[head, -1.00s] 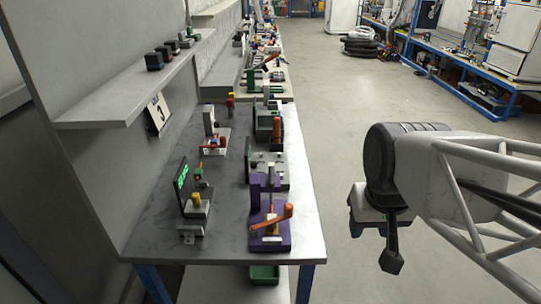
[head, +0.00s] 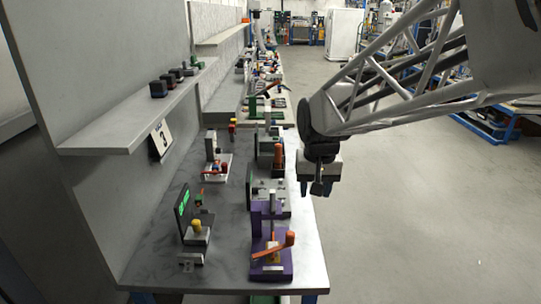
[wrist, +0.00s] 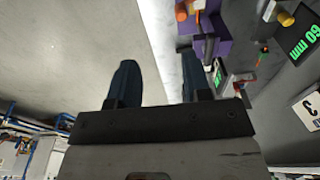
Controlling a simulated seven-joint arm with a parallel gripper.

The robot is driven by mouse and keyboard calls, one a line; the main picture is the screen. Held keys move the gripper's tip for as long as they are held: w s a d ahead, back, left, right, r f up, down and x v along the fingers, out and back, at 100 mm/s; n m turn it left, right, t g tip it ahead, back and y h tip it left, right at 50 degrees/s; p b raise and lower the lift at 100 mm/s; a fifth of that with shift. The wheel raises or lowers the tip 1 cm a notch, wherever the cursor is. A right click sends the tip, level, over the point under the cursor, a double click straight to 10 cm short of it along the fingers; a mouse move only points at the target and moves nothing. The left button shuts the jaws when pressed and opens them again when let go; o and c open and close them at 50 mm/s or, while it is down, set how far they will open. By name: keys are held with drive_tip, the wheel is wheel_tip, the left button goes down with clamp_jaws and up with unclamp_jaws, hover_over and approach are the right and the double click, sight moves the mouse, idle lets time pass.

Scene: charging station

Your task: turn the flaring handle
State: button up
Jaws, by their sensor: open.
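A purple fixture (head: 258,215) stands at the near right corner of the workbench, with a slanted orange handle (head: 275,246) across its front and an upright metal post. I take this orange handle as the flaring handle, though no label shows. My gripper (head: 317,188) hangs beyond the bench's right edge, behind and to the right of the purple fixture. It is open, empty and apart from the handle. In the wrist view my gripper's two dark fingers (wrist: 160,78) are spread, with the purple fixture (wrist: 222,38) and a bit of orange (wrist: 181,12) beyond the right finger.
The grey workbench (head: 150,262) also holds a green digital display (head: 184,203), a yellow-topped part (head: 197,226), an orange upright handle (head: 278,155) and other fixtures. A shelf (head: 125,115) runs along the left wall. The floor (head: 410,230) right of the bench is clear.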

drive_tip(key=g, duration=0.1)
hover_over(273, 200)
wheel_tip(273, 200, down, 7)
drive_tip(key=shift+r, duration=0.1)
drive_tip(key=shift+s, duration=0.1)
drive_tip(key=shift+f, duration=3.9)
clamp_jaws()
